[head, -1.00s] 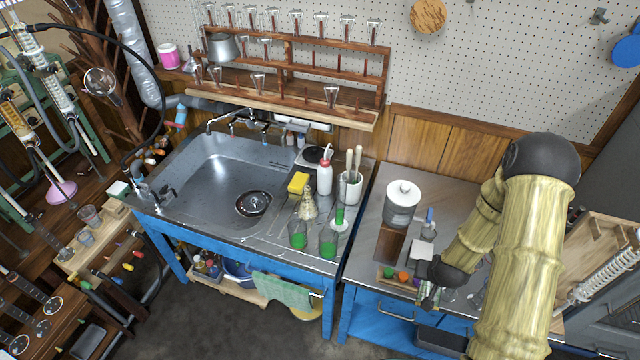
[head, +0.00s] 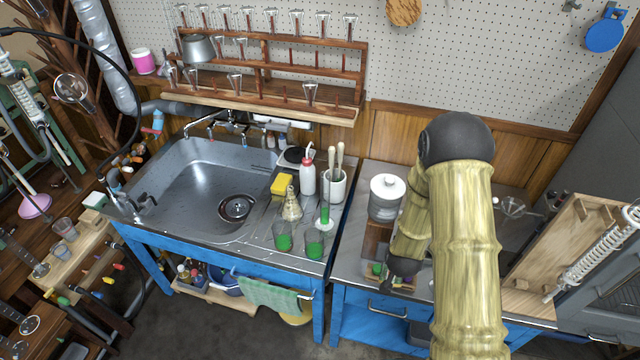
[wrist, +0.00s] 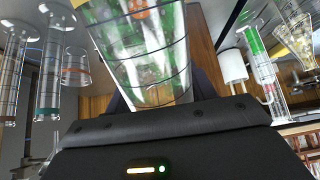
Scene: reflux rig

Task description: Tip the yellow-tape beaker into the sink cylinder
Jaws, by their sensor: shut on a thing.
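In the wrist view my gripper (wrist: 160,98) is shut on a clear glass beaker (wrist: 150,68) with dark line markings. Green and orange show in or through its glass; I cannot make out yellow tape. In the head view my arm hides most of the gripper, low over the right-hand bench. A slim cylinder (head: 325,214) with green liquid stands upright at the sink's right side. A similar green cylinder (wrist: 262,65) shows at right in the wrist view. Two beakers with green contents, a left one (head: 283,240) and a right one (head: 314,245), stand near the front edge.
The sink (head: 200,185) is left of the cylinder. A conical flask (head: 291,206), yellow sponge (head: 281,186), wash bottle (head: 308,178) and brush pot (head: 335,188) crowd the drainboard. A white-lidded jar (head: 386,198) stands behind my gripper. Glass cylinders (wrist: 53,70) show at left in the wrist view.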

